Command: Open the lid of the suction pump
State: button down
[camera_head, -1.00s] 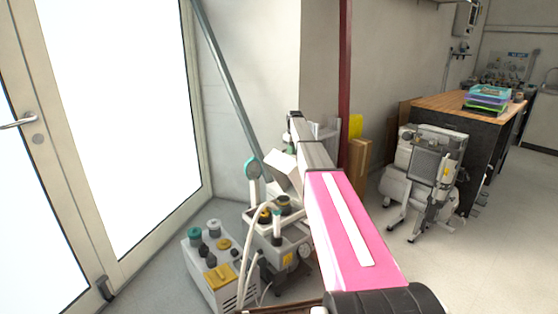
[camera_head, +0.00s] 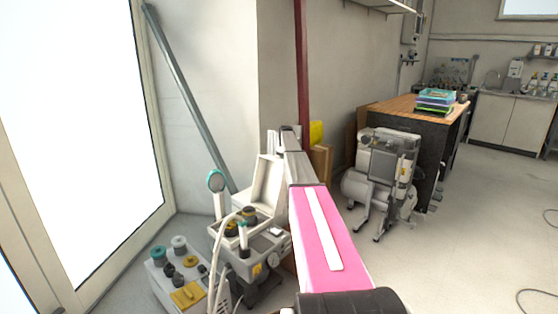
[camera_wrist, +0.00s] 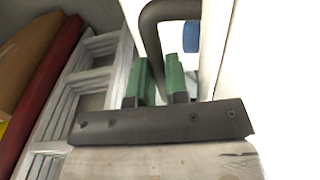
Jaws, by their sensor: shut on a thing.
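The suction pump (camera_head: 262,248) is a pale grey unit on the floor at lower centre in the head view. Its white lid (camera_head: 266,182) stands steeply raised at the back of the pump, beside my arm. In the wrist view, my gripper (camera_wrist: 160,84) has its green fingers closed about a dark curved handle (camera_wrist: 151,30). A white panel (camera_wrist: 280,90), apparently the lid, fills the right side there. The fingertips' exact contact is partly hidden, and my arm hides part of the pump in the head view.
A white box unit with coloured knobs (camera_head: 183,275) stands left of the pump. A grey pole (camera_head: 185,95) leans on the wall behind. A compressor (camera_head: 385,170) stands right, beside a wood-topped bench (camera_head: 400,104). The floor (camera_head: 450,240) at right is clear apart from cables.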

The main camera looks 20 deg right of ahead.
jog(key=shift+w+d+f, duration=0.4)
jog(key=shift+d+f, duration=0.05)
jog(key=shift+d, duration=0.2)
jog(key=c, duration=1.1)
grip_release()
jog(key=shift+a, duration=0.1)
jog(key=r, duration=1)
jog(key=shift+w+d+r, duration=0.15)
jog(key=shift+d+r, duration=0.25)
